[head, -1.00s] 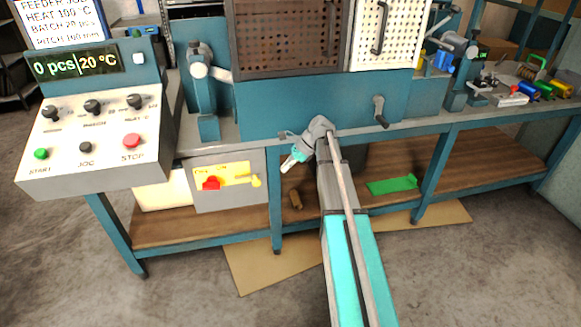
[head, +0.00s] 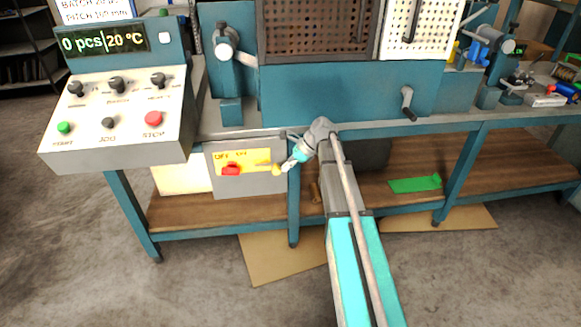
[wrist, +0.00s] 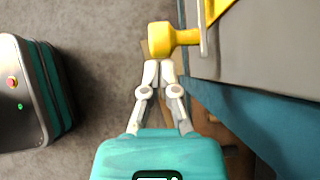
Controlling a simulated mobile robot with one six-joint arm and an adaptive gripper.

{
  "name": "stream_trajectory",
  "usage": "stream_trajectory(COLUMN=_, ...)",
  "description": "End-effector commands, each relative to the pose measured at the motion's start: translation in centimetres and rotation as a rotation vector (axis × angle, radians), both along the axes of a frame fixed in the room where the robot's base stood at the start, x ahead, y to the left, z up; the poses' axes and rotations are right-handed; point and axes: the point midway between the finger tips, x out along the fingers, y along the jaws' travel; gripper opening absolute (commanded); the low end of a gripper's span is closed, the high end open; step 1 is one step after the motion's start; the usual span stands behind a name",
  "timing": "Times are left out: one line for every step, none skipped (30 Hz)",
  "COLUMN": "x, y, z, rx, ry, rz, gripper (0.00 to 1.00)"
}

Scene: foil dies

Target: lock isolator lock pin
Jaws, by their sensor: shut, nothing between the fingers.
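The isolator is a grey box (head: 262,187) under the bench with a yellow plate (head: 247,157) marked with small lettering. A red handle (head: 230,169) sits on the plate. The lock pin has a yellow knob (head: 276,169) at the box's right side, and the knob also shows large in the wrist view (wrist: 162,39). My gripper (head: 286,167) is just right of the knob in the head view. In the wrist view my gripper's fingertips (wrist: 159,70) are together, empty, and just short of the knob. I cannot tell whether they touch it.
A blue bench leg (head: 293,215) stands just below and beside my gripper. The lower wooden shelf (head: 220,212) holds a green piece (head: 414,184). A control console (head: 120,115) stands at the left. The floor in front is clear apart from flat cardboard (head: 280,261).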

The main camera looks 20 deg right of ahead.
Motion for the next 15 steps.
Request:
stream_trajectory(x=0.0, y=0.0, z=0.0, rx=0.000, ry=0.000, rz=0.000, gripper=0.00)
stream_trajectory(x=0.0, y=0.0, z=0.0, rx=0.000, ry=0.000, rz=0.000, gripper=0.00)
stream_trajectory(x=0.0, y=0.0, z=0.0, rx=0.000, ry=0.000, rz=0.000, gripper=0.00)
stream_trajectory(x=0.0, y=0.0, z=0.0, rx=0.000, ry=0.000, rz=0.000, gripper=0.00)
stream_trajectory(x=0.0, y=0.0, z=0.0, rx=0.000, ry=0.000, rz=0.000, gripper=0.00)
stream_trajectory(x=0.0, y=0.0, z=0.0, rx=0.000, ry=0.000, rz=0.000, gripper=0.00)
stream_trajectory(x=0.0, y=0.0, z=0.0, rx=0.000, ry=0.000, rz=0.000, gripper=0.00)
stream_trajectory(x=0.0, y=0.0, z=0.0, rx=0.000, ry=0.000, rz=0.000, gripper=0.00)
stream_trajectory(x=0.0, y=0.2, z=0.0, rx=0.000, ry=0.000, rz=0.000, gripper=0.00)
stream_trajectory(x=0.0, y=0.3, z=0.0, rx=0.000, ry=0.000, rz=0.000, gripper=0.00)
stream_trajectory(x=0.1, y=0.5, z=0.0, rx=0.000, ry=-0.001, rz=0.001, gripper=0.00)
stream_trajectory(x=0.1, y=0.9, z=0.0, rx=0.000, ry=0.000, rz=0.001, gripper=0.00)
stream_trajectory(x=0.2, y=1.3, z=0.0, rx=0.000, ry=0.000, rz=0.001, gripper=0.00)
stream_trajectory(x=0.2, y=1.6, z=0.0, rx=0.000, ry=0.000, rz=0.001, gripper=0.00)
stream_trajectory(x=0.3, y=2.1, z=0.0, rx=0.000, ry=-0.001, rz=0.001, gripper=0.00)
